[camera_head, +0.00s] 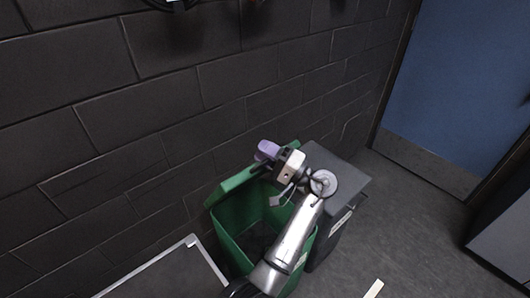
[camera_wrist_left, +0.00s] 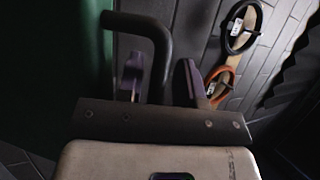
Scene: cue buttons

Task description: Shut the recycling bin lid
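The green recycling bin (camera_head: 232,247) stands by the dark brick wall, and its inside shows. Its green lid (camera_head: 237,186) is raised on the wall side, seen nearly edge-on. A dark green surface, probably the lid (camera_wrist_left: 45,70), fills the left of the left wrist view. My left gripper (camera_head: 267,150), with purple fingers, is at the lid's far right end, over the bin. My left arm hides part of the bin. My right gripper is out of view.
A dark grey bin (camera_head: 345,176) stands close on the right of the green one. A metal-edged grey panel (camera_head: 172,275) is at lower left. A black coil (camera_wrist_left: 243,27) and an orange coil (camera_wrist_left: 219,82) hang on the wall. Floor (camera_head: 395,225) is clear before the blue door (camera_head: 465,85).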

